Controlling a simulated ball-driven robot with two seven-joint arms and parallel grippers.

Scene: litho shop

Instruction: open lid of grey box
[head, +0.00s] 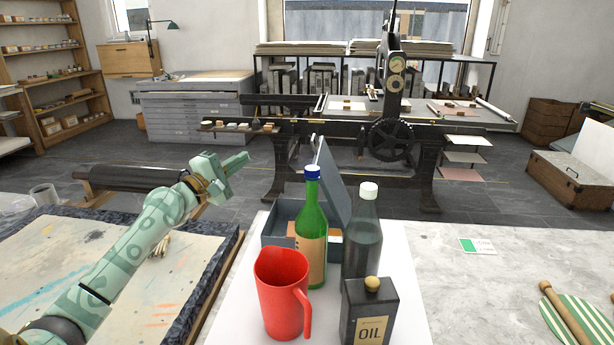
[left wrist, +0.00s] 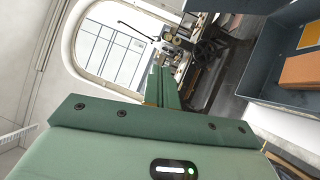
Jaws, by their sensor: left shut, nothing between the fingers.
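The grey box (head: 275,232) stands on the white board, behind the bottles and the red jug. Its lid (head: 333,185) is up, tilted at a steep angle on the box's right side. In the left wrist view the box (left wrist: 262,70) is at the upper right, with its inside and an orange item (left wrist: 301,70) showing. My left gripper (head: 240,160) is shut and empty, in the air to the left of the box and apart from it; its fingers (left wrist: 163,86) also show in the left wrist view. My right gripper is not in view.
A red jug (head: 281,297), a green bottle (head: 312,235), a dark bottle (head: 362,238) and an oil can (head: 369,313) crowd the box's front. A stained stone slab (head: 150,265) lies under my left arm. The table to the right has clear room around a small card (head: 477,245).

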